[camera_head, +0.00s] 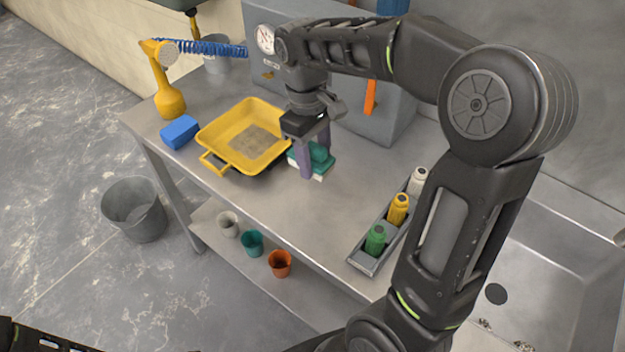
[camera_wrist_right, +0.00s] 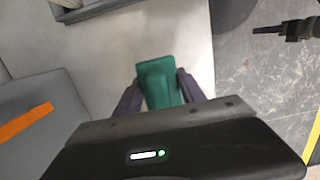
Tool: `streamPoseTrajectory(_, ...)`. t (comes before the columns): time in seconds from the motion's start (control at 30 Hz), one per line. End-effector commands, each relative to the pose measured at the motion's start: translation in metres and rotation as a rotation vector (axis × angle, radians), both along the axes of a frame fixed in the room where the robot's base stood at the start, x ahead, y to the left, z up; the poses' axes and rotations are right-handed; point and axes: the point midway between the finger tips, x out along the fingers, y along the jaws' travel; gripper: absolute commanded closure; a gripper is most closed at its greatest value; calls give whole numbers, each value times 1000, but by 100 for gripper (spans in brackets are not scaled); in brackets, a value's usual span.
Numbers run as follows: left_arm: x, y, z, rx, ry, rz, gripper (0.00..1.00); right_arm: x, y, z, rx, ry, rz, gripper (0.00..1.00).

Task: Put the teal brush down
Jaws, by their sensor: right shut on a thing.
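The teal brush (camera_head: 319,155) has a teal block and handle with a pale underside. My right gripper (camera_head: 315,162) points down and is shut on it, with a purple finger on either side. The brush is over the steel bench (camera_head: 265,205), right of the yellow tub (camera_head: 225,140); I cannot tell whether its underside touches the bench. In the right wrist view the teal brush (camera_wrist_right: 160,82) shows between the fingers of the right gripper (camera_wrist_right: 160,95). A dark part at the upper right of that view looks like my left gripper (camera_wrist_right: 290,29); its jaws are unclear.
A grey tray (camera_head: 362,264) with green, yellow and white bottles stands at right. A blue block (camera_head: 179,132) and a yellow stand (camera_head: 168,95) are at left. A grey cabinet (camera_head: 345,100) is behind. The bench between brush and bottle tray is clear. Cups sit on the lower shelf.

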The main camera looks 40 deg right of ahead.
Motion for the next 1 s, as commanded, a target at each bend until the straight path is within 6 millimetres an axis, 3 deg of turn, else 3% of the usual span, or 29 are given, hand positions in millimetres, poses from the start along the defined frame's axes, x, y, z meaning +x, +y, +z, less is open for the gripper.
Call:
streamPoseTrajectory(0.07, 0, 0, -5, -1, 0, 0, 64, 0, 0, -8, 0, 1, 0, 91)
streamPoseTrajectory(0.47, 0, 0, -3, -1, -1, -1, 64, 0, 0, -11, 0, 1, 0, 91)
streamPoseTrajectory(0.8, 0, 0, 2, 0, 0, 0, 64, -1, 1, -63, 1, 3, 0, 91)
streamPoseTrajectory(1.0, 0, 0, 2, 1, 0, 0, 64, 0, 0, -71, 0, -1, -1, 91)
